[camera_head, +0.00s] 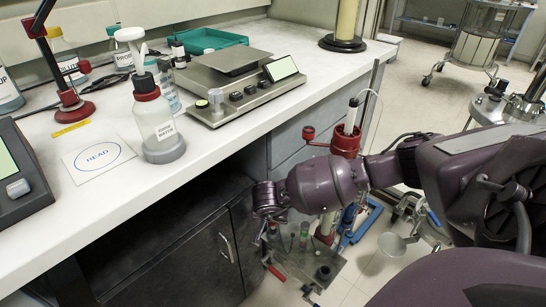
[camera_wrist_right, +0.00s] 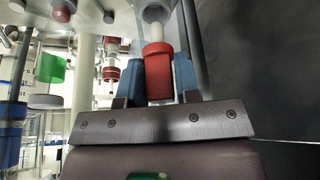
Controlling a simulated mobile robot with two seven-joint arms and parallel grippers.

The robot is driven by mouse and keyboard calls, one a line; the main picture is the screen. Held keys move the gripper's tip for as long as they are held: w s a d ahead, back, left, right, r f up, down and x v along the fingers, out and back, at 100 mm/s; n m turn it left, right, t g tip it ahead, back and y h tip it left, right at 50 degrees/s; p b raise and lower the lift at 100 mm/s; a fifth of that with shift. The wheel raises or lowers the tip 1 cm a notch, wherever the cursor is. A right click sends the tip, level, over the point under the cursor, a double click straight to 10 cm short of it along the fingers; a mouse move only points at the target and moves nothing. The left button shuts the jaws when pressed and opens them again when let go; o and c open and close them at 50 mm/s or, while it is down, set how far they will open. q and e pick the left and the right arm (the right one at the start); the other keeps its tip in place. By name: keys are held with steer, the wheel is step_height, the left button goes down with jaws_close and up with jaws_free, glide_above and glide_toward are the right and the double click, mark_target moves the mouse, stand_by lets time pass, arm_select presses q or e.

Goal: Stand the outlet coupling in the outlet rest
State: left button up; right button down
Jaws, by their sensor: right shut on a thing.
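My right gripper (camera_wrist_right: 160,64) has its two blue fingers shut on a red cylindrical piece (camera_wrist_right: 158,82), which looks like the outlet coupling. A pale stem sticks out of its far end toward a grey rounded piece (camera_wrist_right: 155,13); I cannot tell whether they touch. In the head view my right arm comes in from the right, and its wrist hangs in front of the dark cabinet, below the bench top. The fingers and the held piece are not clear there. I cannot pick out the outlet rest for sure. My left gripper is in neither view.
A red column clamp (camera_head: 345,141) stands beside the bench's right end. Below it is a low plate (camera_head: 322,280) with several small fittings, and a blue frame (camera_head: 362,222). The bench holds a balance (camera_head: 245,88), a wash bottle (camera_head: 158,122) and a teal tray (camera_head: 208,41).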

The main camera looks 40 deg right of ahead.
mark_target(273, 224)
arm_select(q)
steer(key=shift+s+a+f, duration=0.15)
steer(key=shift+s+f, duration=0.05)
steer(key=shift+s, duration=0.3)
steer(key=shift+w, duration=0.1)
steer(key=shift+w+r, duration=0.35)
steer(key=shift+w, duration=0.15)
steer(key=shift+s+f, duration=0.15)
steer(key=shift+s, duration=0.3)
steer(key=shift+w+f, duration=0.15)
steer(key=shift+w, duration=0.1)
arm_select(e)
steer(key=shift+f, duration=0.55)
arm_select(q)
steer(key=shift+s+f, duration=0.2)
arm_select(e)
steer(key=shift+f, duration=0.35)
steer(key=shift+f, duration=0.3)
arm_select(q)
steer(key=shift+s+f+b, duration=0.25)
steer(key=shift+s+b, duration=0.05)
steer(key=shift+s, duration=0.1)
arm_select(e)
steer(key=shift+f, duration=0.1)
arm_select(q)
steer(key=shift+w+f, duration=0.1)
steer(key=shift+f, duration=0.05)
arm_select(e)
steer(key=shift+f, duration=0.5)
